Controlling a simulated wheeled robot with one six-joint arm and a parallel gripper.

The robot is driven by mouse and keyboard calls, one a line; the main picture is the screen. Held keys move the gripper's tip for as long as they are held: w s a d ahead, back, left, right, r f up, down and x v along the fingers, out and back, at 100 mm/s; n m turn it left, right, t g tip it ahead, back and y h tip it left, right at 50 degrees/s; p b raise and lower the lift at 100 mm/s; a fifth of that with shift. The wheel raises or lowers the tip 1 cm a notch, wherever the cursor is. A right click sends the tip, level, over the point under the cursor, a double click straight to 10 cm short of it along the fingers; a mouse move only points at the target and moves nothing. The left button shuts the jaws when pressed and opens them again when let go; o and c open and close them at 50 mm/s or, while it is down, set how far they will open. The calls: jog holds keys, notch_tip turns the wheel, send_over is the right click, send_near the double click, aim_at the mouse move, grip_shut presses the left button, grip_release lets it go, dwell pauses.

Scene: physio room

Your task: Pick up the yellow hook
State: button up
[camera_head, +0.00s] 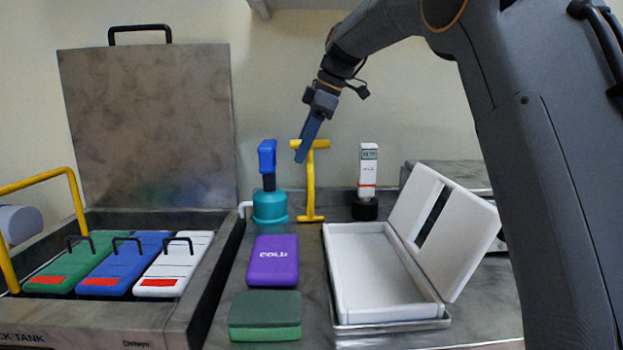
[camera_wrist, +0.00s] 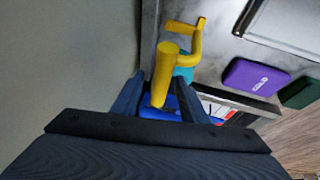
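The yellow hook (camera_head: 311,182) stands upright on the grey worktop in the head view, with a crossbar at its top and a small foot. My gripper (camera_head: 301,157) points down at its top, at the crossbar's left end. In the wrist view, the yellow hook (camera_wrist: 162,80) shows between the two spread fingers of my gripper (camera_wrist: 160,97). Gaps show on both sides, so the gripper is open. I cannot tell how deep the hook reaches between the fingers.
A teal pot with a blue-handled tool (camera_head: 270,205) stands close left of the hook. A white thermometer (camera_head: 368,170) stands right. A purple cold pack (camera_head: 272,261), a green block (camera_head: 265,316) and an open white case (camera_head: 385,275) lie in front. The open tank (camera_head: 190,310) holds coloured packs at left.

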jog(key=x, duration=0.3)
jog(key=shift+d+f, duration=0.2)
grip_shut()
